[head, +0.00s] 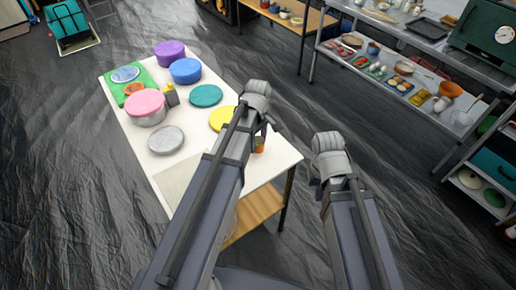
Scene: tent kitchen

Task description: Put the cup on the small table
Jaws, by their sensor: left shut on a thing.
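A small white table (283,162) stands in the middle of the head view, with a lower wooden shelf. My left gripper (264,130) is over its right part, largely hidden by my own arm. It is shut on a small orange-brown thing, which looks like the cup (259,146); only part of it shows beside the arm. I cannot tell whether it touches the tabletop. My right gripper (316,186) is off the table's right side, over the floor, mostly hidden behind its wrist; its jaws cannot be made out.
Pink (145,106), blue (185,70) and purple (170,53) round containers, a green board (118,87) and loose lids, including a teal one (206,95), crowd the table's far part. A metal shelf (339,57) with food and dishes stands at right. Dark sheeting covers the floor.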

